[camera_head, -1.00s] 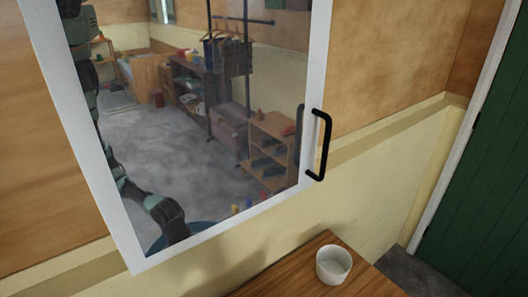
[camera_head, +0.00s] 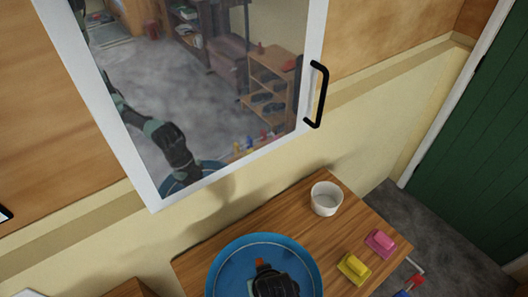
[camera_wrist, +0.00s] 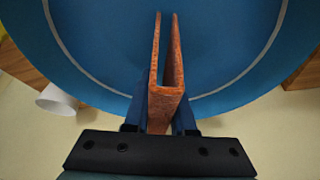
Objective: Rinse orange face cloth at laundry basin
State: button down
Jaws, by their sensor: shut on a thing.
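The blue round basin (camera_head: 230,262) sits on the wooden counter, low in the head view. Its blue inside fills the top of the wrist view (camera_wrist: 95,40). My gripper (camera_wrist: 160,115) is shut on the orange face cloth (camera_wrist: 166,75), which hangs folded in a narrow V between the fingers. In the head view my gripper (camera_head: 272,282) is over the basin, with a small bit of orange cloth (camera_head: 262,264) showing at its tip. The cloth appears over or inside the basin; I cannot tell whether it touches the bottom or any water.
A white cup (camera_head: 326,198) stands on the wooden counter (camera_head: 310,235) behind the basin. A yellow block (camera_head: 354,268) and a pink block (camera_head: 381,243) lie to the right. A mirrored cabinet door (camera_head: 200,90) with a black handle (camera_head: 318,95) hangs above. A green door (camera_head: 480,160) is at right.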

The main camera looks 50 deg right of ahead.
jog(key=shift+r+p, duration=3.35)
jog(key=shift+r, duration=0.3)
notch_tip(320, 180, up, 4)
jog(key=p, duration=0.4)
